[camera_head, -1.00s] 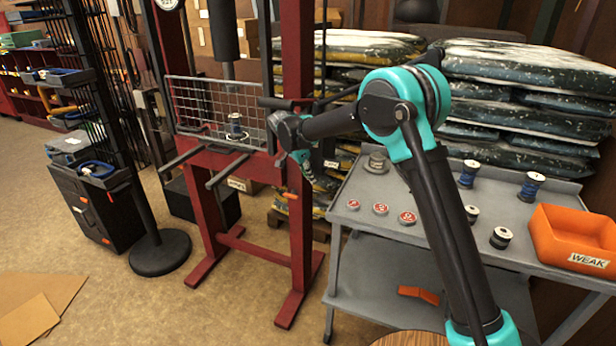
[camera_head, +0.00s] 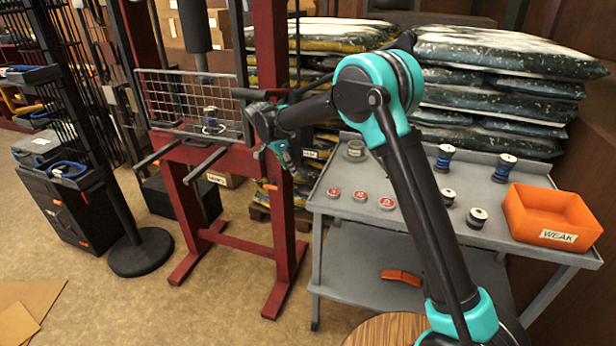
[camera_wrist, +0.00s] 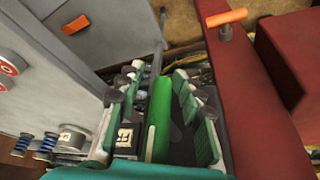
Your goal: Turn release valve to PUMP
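The orange valve handle (camera_head: 270,186) sits on the right post of the red press (camera_head: 266,230). In the wrist view the orange handle (camera_wrist: 226,17) lies across a short stub on the red post, at the upper right. My gripper (camera_head: 283,155) is beside that post, slightly above and right of the handle in the head view. In the wrist view my gripper (camera_wrist: 158,88) has its fingers apart, and the handle is outside them, ahead and to the right. A bright green bar shows between the fingers; I cannot tell what it is. Valve markings are not readable.
A grey cart (camera_head: 330,245) with spools, red-topped discs and an orange WEAK bin (camera_head: 550,215) stands right of the press. Stacked bags (camera_head: 500,85) are behind. A wire guard (camera_head: 185,100) and spool (camera_head: 211,120) are on the press. Floor is open at front left.

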